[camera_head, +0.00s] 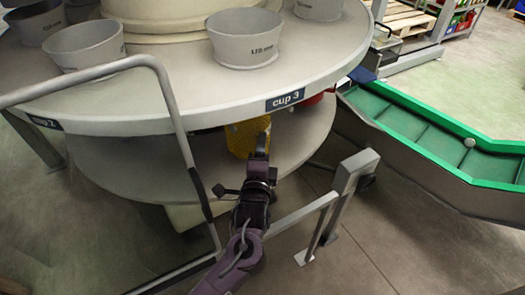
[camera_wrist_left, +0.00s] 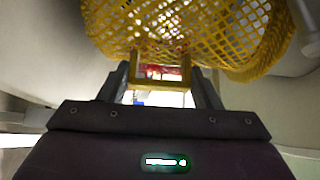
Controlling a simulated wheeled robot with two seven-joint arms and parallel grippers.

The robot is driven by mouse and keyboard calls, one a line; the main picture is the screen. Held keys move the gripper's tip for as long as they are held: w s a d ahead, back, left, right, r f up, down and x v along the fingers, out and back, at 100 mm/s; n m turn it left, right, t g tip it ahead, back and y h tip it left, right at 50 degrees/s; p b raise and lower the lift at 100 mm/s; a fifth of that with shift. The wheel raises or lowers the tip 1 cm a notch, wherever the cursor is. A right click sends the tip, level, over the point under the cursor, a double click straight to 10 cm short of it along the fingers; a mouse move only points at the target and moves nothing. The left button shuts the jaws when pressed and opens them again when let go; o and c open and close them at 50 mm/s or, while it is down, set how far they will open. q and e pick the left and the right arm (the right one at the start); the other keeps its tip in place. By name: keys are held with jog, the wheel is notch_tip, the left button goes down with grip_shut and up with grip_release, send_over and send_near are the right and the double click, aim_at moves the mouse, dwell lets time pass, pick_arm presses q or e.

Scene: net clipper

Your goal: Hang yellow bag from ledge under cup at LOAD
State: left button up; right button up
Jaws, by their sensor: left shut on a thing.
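The yellow net bag (camera_head: 240,138) is partly under the upper round table's rim, above the lower disc. Its mesh (camera_wrist_left: 190,25) fills the top of the left wrist view. My left gripper (camera_head: 262,145) reaches in under the rim near the cup 3 label (camera_head: 285,99) and is shut on the bag's yellow frame (camera_wrist_left: 160,86). The grey cup (camera_head: 243,42) stands on the upper table above the bag. The rim hides the bag's top in the head view, so I cannot tell whether it touches a ledge. My right gripper is not in view.
The upper round table (camera_head: 185,100) carries several grey cups. The lower disc (camera_head: 150,165) lies beneath it. A grey rail (camera_head: 170,105) bends across the left, and a grey post (camera_head: 345,190) stands to the right. A green conveyor (camera_head: 410,125) lies further right. Something red (camera_head: 313,99) shows under the rim.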

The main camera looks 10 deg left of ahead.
pick_arm(q)
jog(key=shift+f, duration=0.15)
jog(key=o, duration=1.2)
jog(key=shift+c, duration=0.2)
